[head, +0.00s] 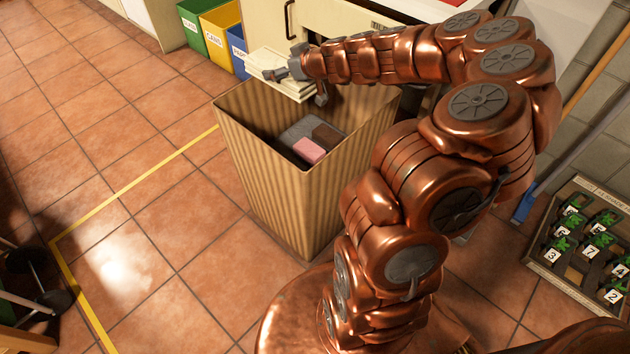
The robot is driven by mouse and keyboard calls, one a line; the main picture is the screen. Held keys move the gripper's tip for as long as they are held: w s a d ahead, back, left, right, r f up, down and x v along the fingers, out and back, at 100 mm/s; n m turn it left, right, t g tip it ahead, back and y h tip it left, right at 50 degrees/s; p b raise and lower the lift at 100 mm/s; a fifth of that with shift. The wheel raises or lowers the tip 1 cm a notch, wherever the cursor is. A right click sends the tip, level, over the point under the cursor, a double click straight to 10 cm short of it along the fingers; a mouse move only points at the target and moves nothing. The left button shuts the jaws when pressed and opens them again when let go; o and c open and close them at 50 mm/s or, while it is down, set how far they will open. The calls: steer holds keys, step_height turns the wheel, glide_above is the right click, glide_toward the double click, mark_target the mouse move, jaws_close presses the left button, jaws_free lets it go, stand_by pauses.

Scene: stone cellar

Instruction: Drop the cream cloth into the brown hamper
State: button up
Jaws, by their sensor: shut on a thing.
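The cream cloth (268,66) is a folded, layered stack in my gripper (300,84). My gripper is shut on the cloth and holds it over the far left rim of the brown hamper (272,187). The hamper is a tall, ribbed, open-topped box standing on the tiled floor. Inside it lie a pink folded item (309,151), a dark brown one (328,136) and a grey one (297,131). My arm hides part of the hamper's right side. Whether the cloth touches the rim I cannot tell.
Green (190,27), yellow (217,39) and blue (238,60) bins stand behind the hamper by a cream cabinet (268,22). A tray of numbered plants (567,277) lies at right. A yellow floor line (130,193) runs along the left. The left floor is mostly clear.

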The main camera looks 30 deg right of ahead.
steer(key=s+d+n+y+b, duration=0.3)
steer(key=s+d+b, duration=0.25)
steer(key=b, duration=0.25)
steer(key=shift+g, duration=0.4)
steer(key=shift+w+d+f+b, duration=0.1)
steer(key=shift+d+f+b, duration=0.1)
steer(key=shift+f, duration=1.1)
steer(key=shift+d+f+b, duration=0.15)
steer(key=shift+f, duration=1.15)
steer(key=o, duration=1.2)
steer(key=shift+r, duration=5)
